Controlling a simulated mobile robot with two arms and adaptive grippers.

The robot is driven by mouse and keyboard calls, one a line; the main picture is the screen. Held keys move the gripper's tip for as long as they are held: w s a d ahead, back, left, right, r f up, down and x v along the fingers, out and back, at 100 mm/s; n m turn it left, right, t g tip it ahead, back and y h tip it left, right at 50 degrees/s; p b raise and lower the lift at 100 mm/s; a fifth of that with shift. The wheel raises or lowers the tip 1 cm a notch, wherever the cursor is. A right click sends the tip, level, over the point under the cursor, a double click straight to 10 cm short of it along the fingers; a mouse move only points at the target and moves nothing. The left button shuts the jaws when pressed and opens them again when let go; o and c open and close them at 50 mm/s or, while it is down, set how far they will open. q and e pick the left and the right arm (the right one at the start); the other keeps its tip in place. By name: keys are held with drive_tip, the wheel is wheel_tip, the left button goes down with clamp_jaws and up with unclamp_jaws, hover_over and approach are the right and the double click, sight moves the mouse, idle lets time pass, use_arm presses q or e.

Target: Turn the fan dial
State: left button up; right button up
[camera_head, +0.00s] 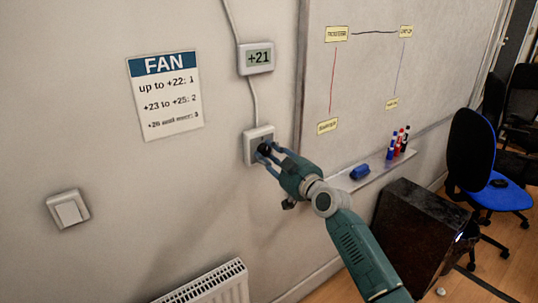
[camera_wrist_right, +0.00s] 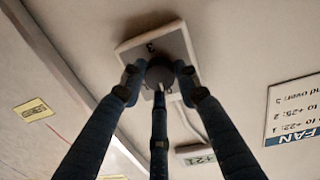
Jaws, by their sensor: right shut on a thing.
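The fan dial (camera_head: 264,148) is a small black knob on a light square wall plate (camera_head: 249,145) in the head view. My right gripper (camera_head: 266,152) reaches it from the lower right, with its fingers closed around the knob. In the right wrist view the dark round knob (camera_wrist_right: 160,73) sits between the fingertips of my right gripper (camera_wrist_right: 160,80), in front of its plate (camera_wrist_right: 134,51). Marks on the plate are partly covered by the fingers. The display (camera_head: 258,58) above reads +21. The FAN sign (camera_head: 165,95) lists up to +22: 1, +23 to +25: 2, +26 and over: 3. My left gripper is not in view.
A double light switch (camera_head: 68,210) is at the lower left of the wall. A radiator (camera_head: 205,287) is below. A whiteboard (camera_head: 365,60) with a marker shelf (camera_head: 365,176) is to the right. A dark cabinet (camera_head: 420,235) and blue chair (camera_head: 475,165) stand at the right.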

drive_tip(key=m, duration=0.5)
drive_tip(key=shift+r, duration=0.1)
drive_tip(key=m, duration=0.4)
drive_tip(key=shift+m+g+p, duration=0.3)
drive_tip(key=shift+g, duration=0.1)
idle(0.3)
drive_tip(key=o, duration=1.2)
drive_tip(key=shift+d, duration=0.1)
drive_tip(key=shift+c, duration=0.2)
drive_tip(key=shift+s+d, duration=0.1)
drive_tip(key=v, duration=1.1)
drive_tip(key=shift+s+d, duration=0.2)
drive_tip(key=shift+s, duration=0.1)
